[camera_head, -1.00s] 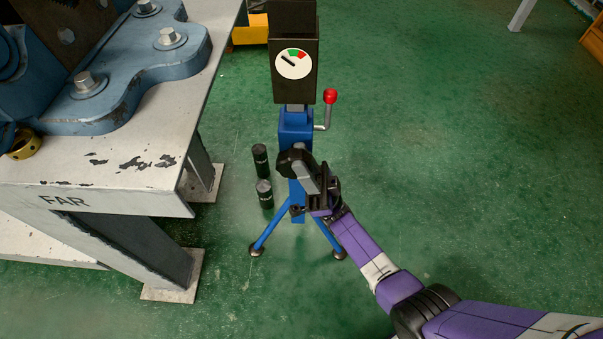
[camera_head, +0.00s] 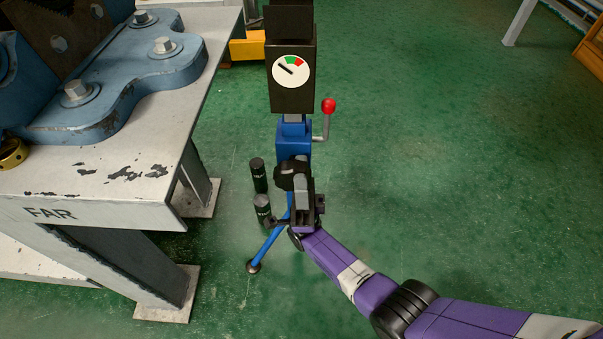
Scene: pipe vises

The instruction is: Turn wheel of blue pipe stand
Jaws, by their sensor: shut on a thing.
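The blue pipe stand (camera_head: 293,138) stands upright on the green floor, with a black head and a round gauge (camera_head: 291,72) on top. The gauge needle points to the upper left, outside the green and red marks. The dark wheel (camera_head: 287,174) is on the near side of the blue column. My gripper (camera_head: 302,188) is at the wheel and shut on it, though the fingertips are partly hidden by my wrist. The lower column and the right leg are hidden behind my arm. A crank with a red knob (camera_head: 328,105) sticks out to the right.
A white table (camera_head: 100,205) marked FAR, with a large blue-grey vise (camera_head: 160,65), stands at the left. Two black cylinders (camera_head: 258,175) stand close left of the stand. The floor (camera_head: 460,150) to the right is clear.

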